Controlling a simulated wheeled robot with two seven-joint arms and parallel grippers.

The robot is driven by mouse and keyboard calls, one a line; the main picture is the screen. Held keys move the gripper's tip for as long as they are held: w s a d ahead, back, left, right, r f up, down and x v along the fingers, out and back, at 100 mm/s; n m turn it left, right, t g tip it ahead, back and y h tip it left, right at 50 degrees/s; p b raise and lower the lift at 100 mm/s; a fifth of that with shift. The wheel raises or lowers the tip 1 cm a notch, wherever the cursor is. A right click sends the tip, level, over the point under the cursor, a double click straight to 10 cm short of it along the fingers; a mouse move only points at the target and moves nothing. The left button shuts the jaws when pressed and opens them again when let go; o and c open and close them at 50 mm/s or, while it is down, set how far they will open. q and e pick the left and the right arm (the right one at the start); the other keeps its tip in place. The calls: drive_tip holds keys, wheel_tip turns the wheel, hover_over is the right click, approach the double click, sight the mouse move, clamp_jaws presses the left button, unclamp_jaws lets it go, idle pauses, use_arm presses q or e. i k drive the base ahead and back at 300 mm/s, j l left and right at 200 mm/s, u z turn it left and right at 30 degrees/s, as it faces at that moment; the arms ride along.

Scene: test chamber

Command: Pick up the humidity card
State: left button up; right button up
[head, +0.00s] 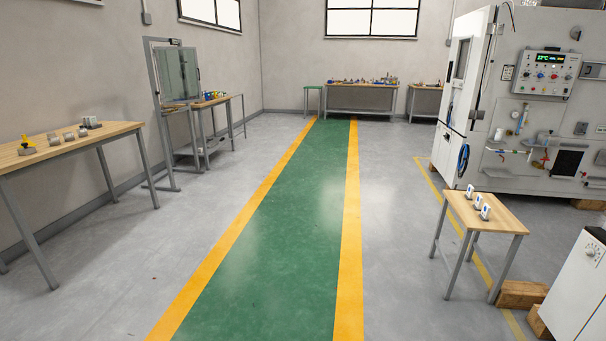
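I cannot make out for sure which thing is the humidity card. Three small upright white pieces with blue marks stand in a row on a small wooden-topped table (503,217) at the right: a far one (469,190), a middle one (478,202) and a near one (486,212). They are too small to read. Neither of my grippers is in view.
A green walkway (290,220) with yellow edges runs clear ahead. A long table (82,142) with small objects stands at the left. A large test chamber (540,110) is behind the small table. Wooden blocks (522,294) and a white cabinet (578,290) are at the lower right.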

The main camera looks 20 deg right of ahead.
sight(486, 211)
drive_tip(key=i+l+z, duration=0.15)
drive_tip(key=z, duration=0.25)
drive_tip(key=i+z, duration=0.6)
drive_tip(key=z, duration=0.2)
drive_tip(key=i+j+z, duration=0.1)
drive_tip(key=i+z, duration=0.15)
drive_tip(key=z, duration=0.15)
drive_tip(key=i+l+z, duration=0.1)
drive_tip(key=i+z, duration=0.2)
drive_tip(key=i, duration=0.45)
